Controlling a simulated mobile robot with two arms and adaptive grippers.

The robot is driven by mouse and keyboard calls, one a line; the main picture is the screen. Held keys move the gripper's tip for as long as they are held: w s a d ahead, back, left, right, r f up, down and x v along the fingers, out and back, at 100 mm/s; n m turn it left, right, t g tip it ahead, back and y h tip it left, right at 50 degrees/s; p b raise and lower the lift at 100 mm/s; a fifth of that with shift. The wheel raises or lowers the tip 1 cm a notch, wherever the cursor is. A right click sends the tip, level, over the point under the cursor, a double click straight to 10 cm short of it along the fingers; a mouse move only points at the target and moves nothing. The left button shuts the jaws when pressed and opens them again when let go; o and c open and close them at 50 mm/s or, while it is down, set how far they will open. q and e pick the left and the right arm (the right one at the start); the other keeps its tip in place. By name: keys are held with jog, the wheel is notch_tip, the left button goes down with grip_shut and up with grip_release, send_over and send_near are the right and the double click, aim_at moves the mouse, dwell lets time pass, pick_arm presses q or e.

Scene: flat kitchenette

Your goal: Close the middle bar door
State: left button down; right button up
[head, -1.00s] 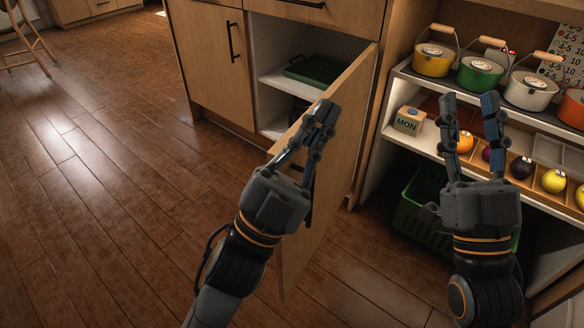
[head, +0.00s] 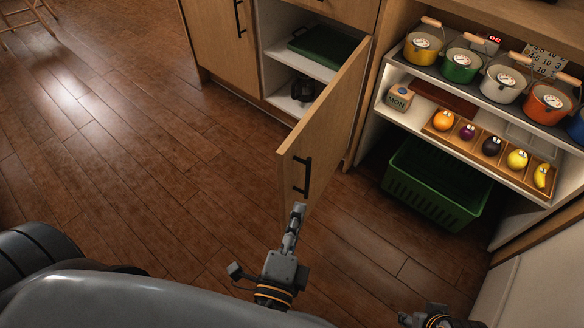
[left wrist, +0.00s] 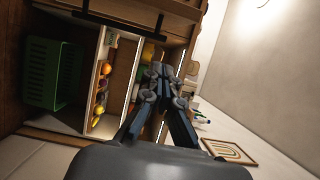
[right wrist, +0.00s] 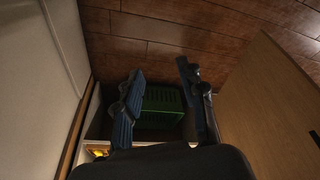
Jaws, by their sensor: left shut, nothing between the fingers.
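The middle bar door (head: 330,125) is a wooden panel standing wide open from its cabinet. Its black bar handle (head: 303,175) is near the free edge. My left gripper (head: 298,210) is shut and empty, low by the door's free edge, below the handle in the picture; I cannot tell if it touches. Its closed fingers also show in the left wrist view (left wrist: 160,72). In the head view only a bit of my right arm shows at the bottom. In the right wrist view my right gripper (right wrist: 160,78) is open and empty, with a wooden panel to its right.
The open cabinet holds a green tray (head: 322,52) on its shelf (head: 285,55). To the right, an open shelf unit holds pots (head: 462,66), a date block (head: 398,98) and fruit toys (head: 490,146). A green crate (head: 435,188) stands beneath.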

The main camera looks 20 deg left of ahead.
aim_at(289, 174)
pick_arm(q)
jog(key=shift+w+a+p, duration=0.4)
jog(key=shift+w+a, duration=0.35)
jog(key=shift+w, duration=0.7)
jog(key=shift+w+a+p, duration=0.35)
jog(key=shift+w+a, duration=0.45)
jog(key=shift+w, duration=0.7)
jog(key=shift+w+a+p, duration=0.4)
jog(key=shift+w+a, duration=0.35)
jog(key=shift+w, duration=0.7)
pick_arm(e)
notch_tip(289, 174, down, 9)
jog(key=shift+r, duration=0.2)
pick_arm(q)
jog(key=shift+a, duration=0.1)
pick_arm(e)
jog(key=shift+a, duration=0.15)
